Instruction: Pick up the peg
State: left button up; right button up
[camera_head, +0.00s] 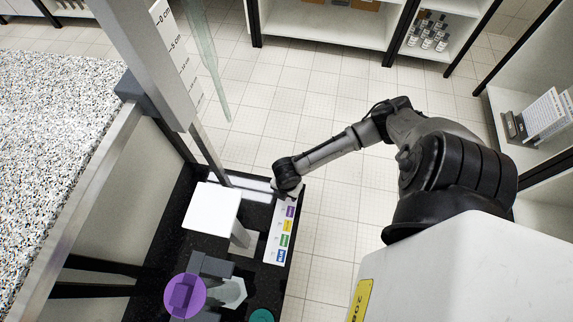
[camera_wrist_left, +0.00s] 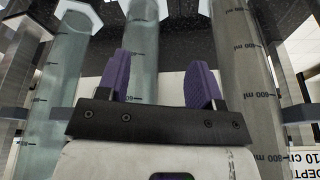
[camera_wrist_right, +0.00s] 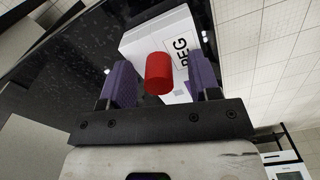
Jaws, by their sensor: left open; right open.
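The peg (camera_wrist_right: 158,74) is a short red cylinder at a white block marked PEG (camera_wrist_right: 181,38) in the right wrist view. My right gripper (camera_wrist_right: 160,64) is open, with its purple-padded fingers on either side of the peg. A gap shows on both sides, wider on the right, and it does not look gripped. In the head view my right arm's wrist (camera_head: 286,177) is over the far end of the black bench, and the peg is hidden there. My left gripper (camera_wrist_left: 160,66) is open and empty in the left wrist view, facing clear graduated cylinders.
Graduated cylinders (camera_wrist_left: 62,75) stand close around the left gripper. In the head view, a white strip with coloured labels (camera_head: 285,232), a white square plate (camera_head: 211,209) and a purple disc (camera_head: 178,302) are on the black bench. Tiled floor lies clear to the right.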

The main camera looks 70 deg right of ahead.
jog(key=c, duration=1)
jog(key=shift+r, duration=0.2)
